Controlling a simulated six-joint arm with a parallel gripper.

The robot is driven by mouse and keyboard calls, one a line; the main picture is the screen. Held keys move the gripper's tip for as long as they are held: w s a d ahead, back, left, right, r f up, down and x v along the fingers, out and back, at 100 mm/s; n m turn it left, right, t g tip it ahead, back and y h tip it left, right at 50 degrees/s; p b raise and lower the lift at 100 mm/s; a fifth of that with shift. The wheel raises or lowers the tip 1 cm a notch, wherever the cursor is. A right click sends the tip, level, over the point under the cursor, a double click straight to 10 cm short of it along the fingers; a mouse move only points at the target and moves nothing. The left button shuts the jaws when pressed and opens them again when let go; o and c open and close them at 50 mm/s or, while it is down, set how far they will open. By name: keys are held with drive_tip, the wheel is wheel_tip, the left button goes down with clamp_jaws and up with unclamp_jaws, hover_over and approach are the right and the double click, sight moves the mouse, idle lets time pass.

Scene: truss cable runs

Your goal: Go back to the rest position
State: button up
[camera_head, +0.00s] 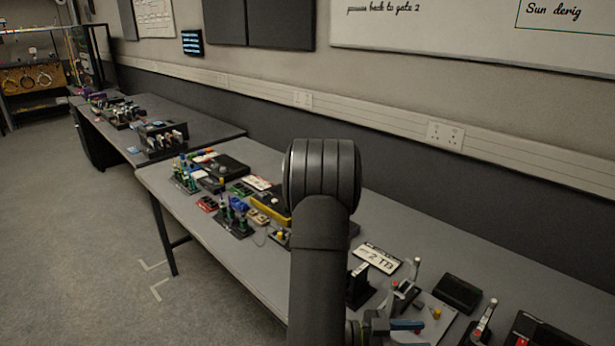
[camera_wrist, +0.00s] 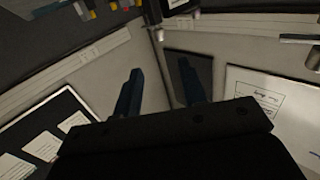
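My gripper (camera_wrist: 157,78) shows in the wrist view as two dark blue fingers standing apart, with nothing visible between them. Beyond the fingers are pale wall panels, a dark panel and boards with papers, seen at a tilt. In the head view my dark arm rises in the middle of the picture over the bench (camera_head: 230,262) and hides part of it.
A white label card (camera_head: 378,258) and a black box (camera_head: 458,293) lie on the bench right of my arm. Small coloured parts and a yellow holder (camera_head: 270,207) crowd the bench left of it. A wall with sockets (camera_head: 445,135) runs behind. Floor is clear at left.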

sight(474, 336)
drive_tip(key=d, duration=1.3)
drive_tip(key=shift+s+d, duration=0.2)
drive_tip(key=shift+d, duration=0.4)
drive_tip(key=shift+n+t+y, duration=0.3)
drive_tip(key=shift+n+t, duration=0.8)
drive_tip(key=shift+t, duration=0.6)
drive_tip(key=shift+n+t+y, duration=0.3)
drive_tip(key=shift+n+t, duration=0.8)
drive_tip(key=shift+t, duration=0.6)
drive_tip(key=shift+n+t+y, duration=0.9)
drive_tip(key=shift+n+t, duration=0.4)
drive_tip(key=shift+t, duration=0.5)
drive_tip(key=shift+a+t, duration=0.1)
drive_tip(key=shift+t, duration=0.2)
